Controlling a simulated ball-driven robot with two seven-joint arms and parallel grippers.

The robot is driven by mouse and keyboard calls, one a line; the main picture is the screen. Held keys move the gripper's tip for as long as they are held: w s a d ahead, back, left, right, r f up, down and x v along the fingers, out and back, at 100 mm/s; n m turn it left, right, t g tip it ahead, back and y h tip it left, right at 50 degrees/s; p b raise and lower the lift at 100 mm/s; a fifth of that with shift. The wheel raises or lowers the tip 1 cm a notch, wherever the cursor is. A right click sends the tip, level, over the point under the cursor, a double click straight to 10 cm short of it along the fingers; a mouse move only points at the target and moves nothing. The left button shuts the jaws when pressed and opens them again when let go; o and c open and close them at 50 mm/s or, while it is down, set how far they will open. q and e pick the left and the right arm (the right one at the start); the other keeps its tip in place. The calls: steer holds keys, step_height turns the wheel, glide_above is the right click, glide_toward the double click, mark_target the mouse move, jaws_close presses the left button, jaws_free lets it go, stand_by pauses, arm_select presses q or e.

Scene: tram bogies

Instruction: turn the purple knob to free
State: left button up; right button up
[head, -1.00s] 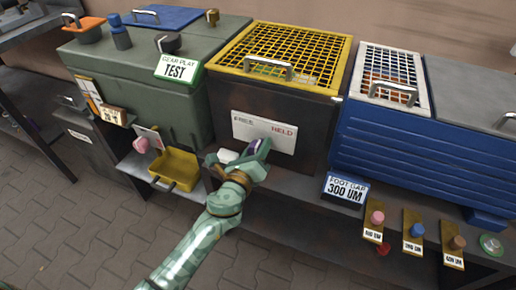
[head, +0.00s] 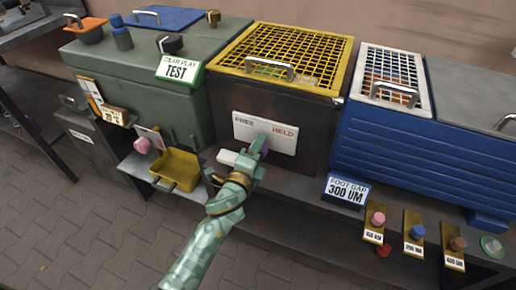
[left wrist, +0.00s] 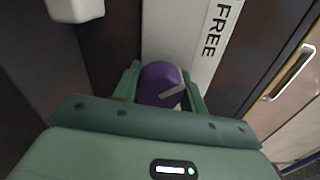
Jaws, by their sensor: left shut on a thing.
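The purple knob (head: 265,149) sits low on a white plate (head: 277,140) on the front of the dark box. The plate reads FREE at its left and HELD at its right. My left gripper (head: 256,150) is at the knob and largely covers it in the head view. In the left wrist view the purple knob (left wrist: 160,80) is between the two green fingers of my left gripper (left wrist: 158,88), which is shut on it. A pale pointer line shows on the knob, slanted. The word FREE on the white plate (left wrist: 200,45) stands beside it. My right gripper is out of view.
A yellow mesh lid (head: 284,58) tops the dark box. A yellow tray (head: 176,168) is to the left, and a FOOT GAP sign (head: 345,190) to the right. A white block (head: 228,157) is just left of my gripper. Paved floor lies in front.

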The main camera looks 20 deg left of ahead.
arm_select(q)
steer(key=shift+f+n, duration=0.1)
steer(key=shift+n, duration=0.2)
steer(key=o, duration=1)
steer(key=shift+s+a, duration=0.1)
